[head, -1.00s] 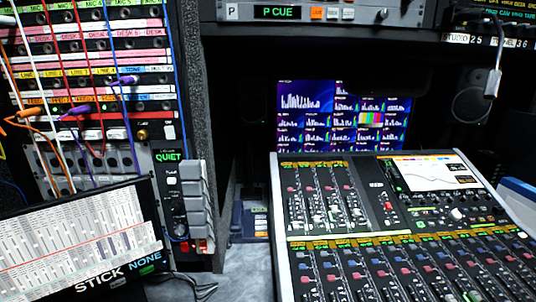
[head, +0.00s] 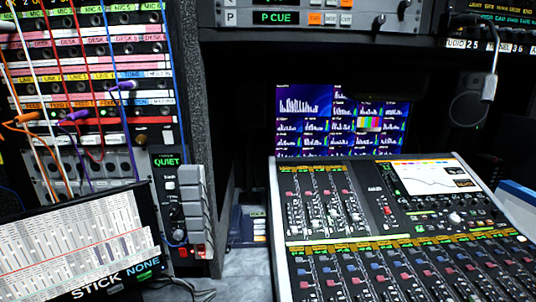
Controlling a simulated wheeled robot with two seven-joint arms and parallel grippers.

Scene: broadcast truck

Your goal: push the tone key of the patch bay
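The patch bay (head: 95,49) fills the upper left of the head view. It is an upright panel with rows of jacks, coloured label strips and red, white, blue, orange and purple patch cords. A purple plug (head: 122,86) sits in a jack under a label that seems to read TONE (head: 127,75). Near the bottom are pale rectangular parts (head: 75,141) and a small gold knob (head: 140,139). Their lettering is too small to read, so I cannot tell which part is the tone key. Cords cover some of the panel. Neither of my grippers is in view.
A tilted screen reading STICK NONE (head: 85,240) stands below the patch bay. Beside it is a QUIET panel (head: 168,162) with a knob. A mixing desk (head: 385,215) fills the lower right, with a monitor (head: 340,120) behind. A P CUE unit (head: 275,18) is above.

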